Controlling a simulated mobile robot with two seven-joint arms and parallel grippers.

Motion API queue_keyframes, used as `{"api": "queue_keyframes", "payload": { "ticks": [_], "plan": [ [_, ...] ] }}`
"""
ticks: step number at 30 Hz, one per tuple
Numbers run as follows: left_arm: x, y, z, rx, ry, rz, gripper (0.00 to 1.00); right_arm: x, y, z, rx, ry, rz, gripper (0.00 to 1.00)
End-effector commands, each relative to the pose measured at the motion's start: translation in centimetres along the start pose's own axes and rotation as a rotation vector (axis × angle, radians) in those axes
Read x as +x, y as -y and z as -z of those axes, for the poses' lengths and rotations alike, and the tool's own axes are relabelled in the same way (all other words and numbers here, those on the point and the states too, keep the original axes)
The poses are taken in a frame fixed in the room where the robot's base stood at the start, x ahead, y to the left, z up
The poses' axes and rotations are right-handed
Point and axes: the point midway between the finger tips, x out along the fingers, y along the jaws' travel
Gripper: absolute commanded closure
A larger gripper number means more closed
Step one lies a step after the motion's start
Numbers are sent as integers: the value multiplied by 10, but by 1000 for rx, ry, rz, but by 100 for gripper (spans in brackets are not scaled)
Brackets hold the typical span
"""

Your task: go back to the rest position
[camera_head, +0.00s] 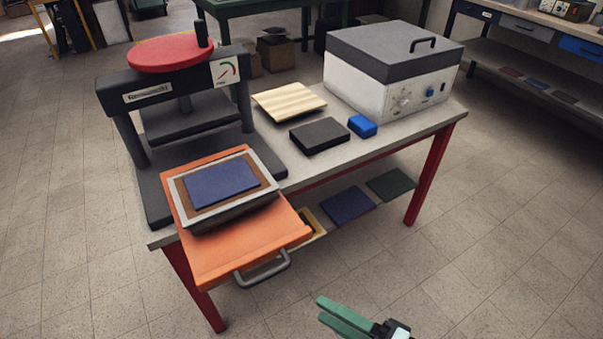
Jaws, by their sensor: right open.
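My right gripper (345,318) shows at the bottom edge, right of the middle, with green fingers. It is open and empty, over the floor in front of the table and apart from everything on it. Most of its arm is cut off by the frame edge. My left gripper is not in the picture. A dark blue cover (221,184) lies flat on a brown layer inside a grey frame (183,203), on the orange pulled-out tray (245,248) of the press.
The black press (121,94) with a red wheel (170,53) stands on the left of the table (385,133). A wooden board (289,101), a black block (319,136), a blue block (362,126) and a grey-lidded box (353,88) stand to its right. The tray's handle (262,270) juts forward. Floor in front is clear.

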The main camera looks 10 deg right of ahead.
Motion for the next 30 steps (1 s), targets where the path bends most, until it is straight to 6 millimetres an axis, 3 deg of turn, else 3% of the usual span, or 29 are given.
{"api": "queue_keyframes", "payload": {
  "ticks": [5, 8, 15, 24, 25, 30],
  "plan": [
    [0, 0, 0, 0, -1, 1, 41, 2, -3, 0, -36, -3, -6, 53],
    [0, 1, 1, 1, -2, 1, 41, 8, -14, 2, -176, -12, -35, 53],
    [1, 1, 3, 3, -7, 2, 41, 29, -80, 19, -794, -26, -281, 53],
    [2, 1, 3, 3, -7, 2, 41, 25, -161, 44, -1320, 107, -700, 53],
    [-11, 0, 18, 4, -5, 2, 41, 19, -142, 44, -1318, 101, -693, 53],
    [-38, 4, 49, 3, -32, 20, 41, 4, -111, 46, -1309, 82, -706, 53]
  ]
}}
